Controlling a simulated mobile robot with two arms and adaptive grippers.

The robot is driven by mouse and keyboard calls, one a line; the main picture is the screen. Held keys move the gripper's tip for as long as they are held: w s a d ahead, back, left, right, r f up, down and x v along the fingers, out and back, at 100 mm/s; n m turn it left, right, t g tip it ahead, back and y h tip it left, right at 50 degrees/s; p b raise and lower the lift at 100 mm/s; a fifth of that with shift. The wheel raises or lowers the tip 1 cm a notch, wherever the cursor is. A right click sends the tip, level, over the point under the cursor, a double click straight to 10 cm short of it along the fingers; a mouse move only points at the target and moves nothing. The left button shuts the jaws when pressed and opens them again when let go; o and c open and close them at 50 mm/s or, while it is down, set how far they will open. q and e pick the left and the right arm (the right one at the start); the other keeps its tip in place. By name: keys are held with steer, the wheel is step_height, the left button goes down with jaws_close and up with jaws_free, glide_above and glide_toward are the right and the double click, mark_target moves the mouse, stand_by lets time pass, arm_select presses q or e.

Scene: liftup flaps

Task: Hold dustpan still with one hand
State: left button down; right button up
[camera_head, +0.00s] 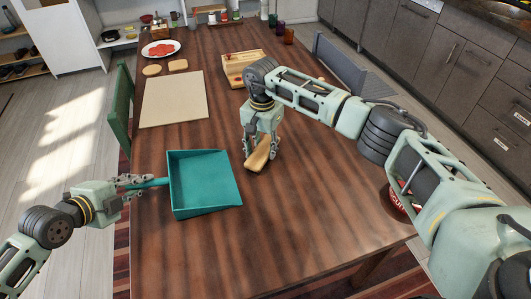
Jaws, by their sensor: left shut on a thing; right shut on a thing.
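A teal dustpan (203,182) lies on the wooden table near its left front side, with its handle pointing left. My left gripper (138,181) comes in from the left and is shut on the dustpan's handle. My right gripper (262,140) points down over the table, to the right of the dustpan. It is shut on a tan wooden brush-like object (258,157), which is tilted and reaches down to the tabletop. The brush's bristles cannot be made out. There is a gap between the brush and the dustpan.
A beige mat (173,100) lies behind the dustpan. A wooden board (236,68), a white plate with red food (160,49) and bread slices (178,65) are further back. A red object (397,198) sits at the right edge, partly behind my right arm. The front middle tabletop is clear.

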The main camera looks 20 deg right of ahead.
steer(key=shift+w, duration=1.25)
steer(key=shift+r, duration=0.1)
step_height(320, 180, up, 2)
steer(key=shift+w+r, duration=0.1)
steer(key=shift+w, duration=0.05)
steer(key=shift+r, duration=2.85)
arm_select(q)
steer(key=c, duration=1.6)
jaws_free()
steer(key=v, duration=1.2)
